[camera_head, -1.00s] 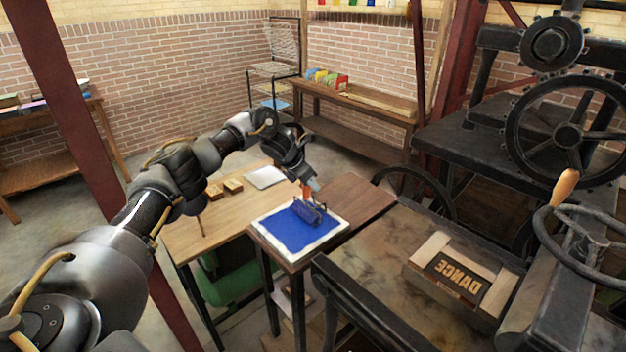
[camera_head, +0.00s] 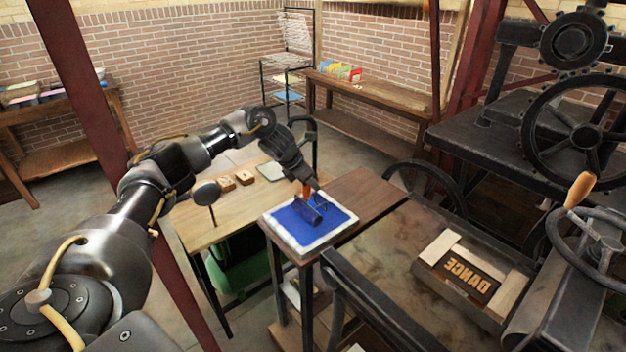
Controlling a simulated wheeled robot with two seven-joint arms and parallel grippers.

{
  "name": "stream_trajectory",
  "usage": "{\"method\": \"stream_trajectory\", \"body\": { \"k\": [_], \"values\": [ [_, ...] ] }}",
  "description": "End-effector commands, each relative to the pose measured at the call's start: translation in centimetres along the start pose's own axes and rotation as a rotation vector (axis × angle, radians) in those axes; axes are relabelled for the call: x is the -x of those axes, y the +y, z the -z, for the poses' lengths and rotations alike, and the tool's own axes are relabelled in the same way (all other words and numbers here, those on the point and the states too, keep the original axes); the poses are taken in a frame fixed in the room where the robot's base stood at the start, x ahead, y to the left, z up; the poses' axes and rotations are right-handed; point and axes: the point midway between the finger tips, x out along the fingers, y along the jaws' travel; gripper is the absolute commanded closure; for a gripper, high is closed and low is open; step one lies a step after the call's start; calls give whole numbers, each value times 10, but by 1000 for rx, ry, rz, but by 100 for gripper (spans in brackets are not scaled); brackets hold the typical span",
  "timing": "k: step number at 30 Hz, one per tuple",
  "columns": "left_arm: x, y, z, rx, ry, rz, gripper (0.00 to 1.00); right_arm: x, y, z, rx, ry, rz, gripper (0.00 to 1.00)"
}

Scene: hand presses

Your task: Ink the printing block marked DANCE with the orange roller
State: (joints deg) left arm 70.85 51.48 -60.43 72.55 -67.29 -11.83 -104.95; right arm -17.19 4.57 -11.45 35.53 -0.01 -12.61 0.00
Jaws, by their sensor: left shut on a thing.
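My left gripper (camera_head: 307,184) is shut on the orange handle of the roller (camera_head: 309,213). The roller's drum looks dark blue and lies at the ink on the white-rimmed ink slab (camera_head: 348,223). The ink on the slab is bright blue. The printing block marked DANCE (camera_head: 466,274), with mirrored tan letters on a dark face, lies between pale wood pieces on the press bed at the right. The left gripper is well to the left of the block. My right gripper is not in view.
The black hand press (camera_head: 568,45) with its wheels and wooden-handled crank stands at the right. The press bed (camera_head: 395,245) has bare room left of the block. A wooden table (camera_head: 200,225) with small blocks stands at left. A red post (camera_head: 80,80) rises behind my arm.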

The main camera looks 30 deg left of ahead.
Motion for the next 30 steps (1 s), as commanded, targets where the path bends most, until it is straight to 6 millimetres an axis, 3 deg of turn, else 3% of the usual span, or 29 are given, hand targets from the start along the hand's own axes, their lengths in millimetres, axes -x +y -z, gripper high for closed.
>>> {"method": "stream_trajectory", "body": {
  "k": [9, 20, 30],
  "values": [
    [14, -4, 21, -1, 1, 0, 91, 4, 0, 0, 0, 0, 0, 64],
    [18, -5, 27, 0, 0, 0, 91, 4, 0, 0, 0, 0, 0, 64],
    [31, -9, 50, 0, 1, 0, 91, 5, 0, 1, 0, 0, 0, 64]
  ]
}}
